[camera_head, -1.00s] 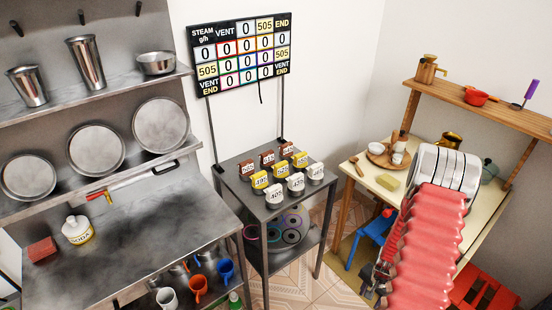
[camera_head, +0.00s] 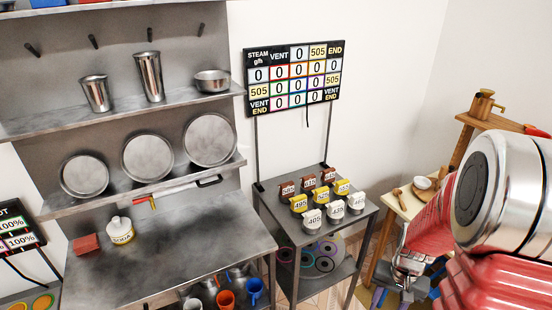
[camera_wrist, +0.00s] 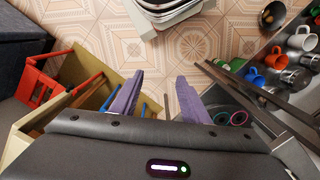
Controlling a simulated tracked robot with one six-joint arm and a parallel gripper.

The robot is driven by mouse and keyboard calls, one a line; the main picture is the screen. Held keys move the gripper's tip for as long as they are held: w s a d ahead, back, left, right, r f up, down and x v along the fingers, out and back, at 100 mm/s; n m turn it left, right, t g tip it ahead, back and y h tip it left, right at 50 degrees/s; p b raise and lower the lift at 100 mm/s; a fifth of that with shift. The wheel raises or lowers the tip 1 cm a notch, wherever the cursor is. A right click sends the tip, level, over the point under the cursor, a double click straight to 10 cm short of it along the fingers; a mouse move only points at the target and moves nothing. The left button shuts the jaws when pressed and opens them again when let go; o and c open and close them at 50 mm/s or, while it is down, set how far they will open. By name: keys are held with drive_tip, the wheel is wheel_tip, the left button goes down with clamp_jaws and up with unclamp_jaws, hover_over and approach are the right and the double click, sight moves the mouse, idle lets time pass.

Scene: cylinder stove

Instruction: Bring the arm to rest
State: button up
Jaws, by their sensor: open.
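My gripper (camera_wrist: 157,92) shows in the wrist view with its two purple fingers spread apart and nothing between them. It points down over the tiled floor. In the head view my red and silver arm (camera_head: 500,200) fills the right side, folded close to the camera. The gripper's fingers cannot be made out clearly there.
A grey stand (camera_head: 345,225) holds several labelled cylinders below a steam board (camera_head: 293,75). A steel counter (camera_head: 165,255) with shelves stands at left. A wooden table (camera_head: 410,205) is partly behind my arm. The wrist view shows a red crate (camera_wrist: 40,88) and mugs (camera_wrist: 302,40).

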drive_tip(key=s+a+r+n+t, duration=0.3)
drive_tip(key=a+r, duration=0.6)
drive_tip(key=r, duration=0.4)
drive_tip(key=s+a+r+n+t, duration=0.3)
drive_tip(key=a+r, duration=0.5)
drive_tip(key=r, duration=0.6)
drive_tip(key=shift+s+a+n, duration=0.4)
drive_tip(key=shift+c, duration=0.3)
drive_tip(key=shift+c, duration=0.7)
drive_tip(key=shift+d, duration=0.1)
drive_tip(key=shift+c, duration=0.4)
